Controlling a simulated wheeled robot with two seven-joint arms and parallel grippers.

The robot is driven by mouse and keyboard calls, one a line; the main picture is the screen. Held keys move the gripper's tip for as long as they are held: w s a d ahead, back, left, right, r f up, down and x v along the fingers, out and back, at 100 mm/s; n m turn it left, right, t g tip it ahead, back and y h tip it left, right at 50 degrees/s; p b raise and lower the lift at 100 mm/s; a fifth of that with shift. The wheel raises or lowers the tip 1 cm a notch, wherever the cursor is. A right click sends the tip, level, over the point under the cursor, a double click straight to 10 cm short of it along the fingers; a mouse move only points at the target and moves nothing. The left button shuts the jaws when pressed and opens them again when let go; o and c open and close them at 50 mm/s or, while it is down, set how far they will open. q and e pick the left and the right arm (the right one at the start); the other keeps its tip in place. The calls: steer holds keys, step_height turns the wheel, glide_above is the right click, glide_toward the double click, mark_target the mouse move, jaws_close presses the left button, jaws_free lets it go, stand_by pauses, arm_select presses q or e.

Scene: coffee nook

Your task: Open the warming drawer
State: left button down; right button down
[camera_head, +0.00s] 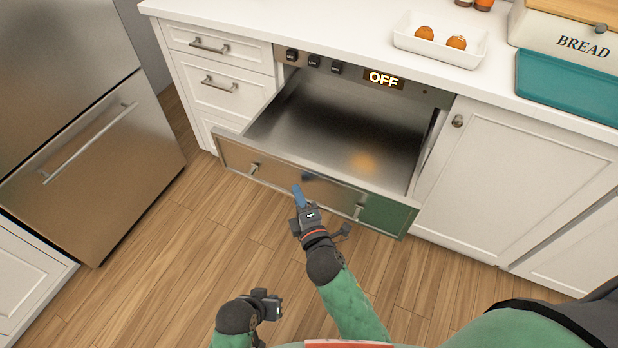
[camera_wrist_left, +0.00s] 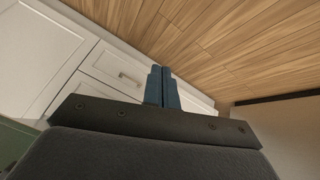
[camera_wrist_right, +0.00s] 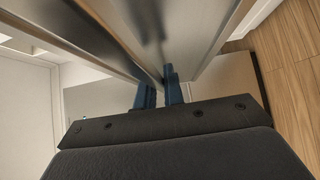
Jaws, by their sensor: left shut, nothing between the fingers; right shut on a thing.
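The warming drawer (camera_head: 345,115) is pulled well out below the counter, and its metal interior looks empty. Its front panel (camera_head: 230,155) carries a long handle on two posts, one of which is the right post (camera_head: 358,211). My right gripper (camera_head: 298,196) is at the middle of that front, shut on the handle; its blue fingers also show against the metal in the right wrist view (camera_wrist_right: 160,92). The bar between the fingers is mostly hidden. My left gripper (camera_head: 268,304) is low, away from the drawer; its fingers are shut together and empty in the left wrist view (camera_wrist_left: 163,88).
A control panel (camera_head: 325,66) with knobs and an "OFF" display sits above the drawer. White drawers (camera_head: 225,95) are on the left, a white cabinet door (camera_head: 510,170) on the right. A steel fridge (camera_head: 80,130) stands further left. The wood floor (camera_head: 180,270) is clear.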

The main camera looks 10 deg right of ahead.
arm_select(q)
steer(key=shift+f, duration=0.75)
arm_select(e)
steer(key=shift+s+a, duration=0.4)
steer(key=shift+s, duration=0.2)
steer(key=shift+s+a, duration=0.4)
steer(key=shift+s, duration=0.2)
steer(key=c, duration=1.5)
jaws_free()
arm_select(q)
steer(key=shift+w+r, duration=0.1)
steer(key=shift+r, duration=0.05)
arm_select(e)
steer(key=shift+r, duration=0.1)
